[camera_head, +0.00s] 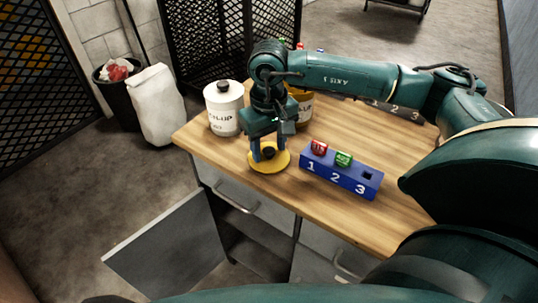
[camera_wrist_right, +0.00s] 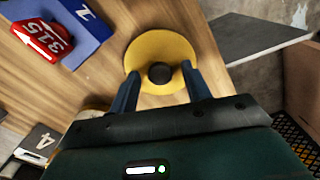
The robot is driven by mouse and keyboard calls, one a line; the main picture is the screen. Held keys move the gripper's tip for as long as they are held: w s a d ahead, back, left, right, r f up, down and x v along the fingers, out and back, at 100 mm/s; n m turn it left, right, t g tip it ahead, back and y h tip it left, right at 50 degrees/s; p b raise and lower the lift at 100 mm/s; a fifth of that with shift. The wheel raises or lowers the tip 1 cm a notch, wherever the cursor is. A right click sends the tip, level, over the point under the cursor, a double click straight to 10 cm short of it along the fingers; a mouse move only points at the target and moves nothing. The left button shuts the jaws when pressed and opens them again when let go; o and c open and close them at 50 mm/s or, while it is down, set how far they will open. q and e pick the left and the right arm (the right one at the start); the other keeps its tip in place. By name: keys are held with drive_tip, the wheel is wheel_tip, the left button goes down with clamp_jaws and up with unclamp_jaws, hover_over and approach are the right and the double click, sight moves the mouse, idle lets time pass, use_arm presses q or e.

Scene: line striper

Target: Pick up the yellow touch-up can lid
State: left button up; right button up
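The yellow touch-up can lid (camera_head: 270,169) is a flat disc with a black knob, lying on the wooden table near its front-left edge. It also shows in the right wrist view (camera_wrist_right: 150,48), with the black knob (camera_wrist_right: 159,73) at its middle. My right gripper (camera_head: 269,152) reaches down over the lid. In the wrist view its two blue fingers (camera_wrist_right: 160,72) stand open on either side of the knob, with a gap on each side. I cannot tell how far the fingertips are above the disc. My left gripper is not in view.
A white can (camera_head: 224,112) with a black knob stands left of my right gripper, and a yellow can (camera_head: 303,106) stands partly behind it. A blue numbered block (camera_head: 340,178) holds a red and a green piece to the right. An open grey cabinet door (camera_head: 168,245) juts out below.

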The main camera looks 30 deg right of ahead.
drive_tip(key=c, duration=0.9)
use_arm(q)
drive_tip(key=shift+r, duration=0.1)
use_arm(e)
drive_tip(key=shift+r, duration=0.1)
drive_tip(key=shift+c, duration=0.2)
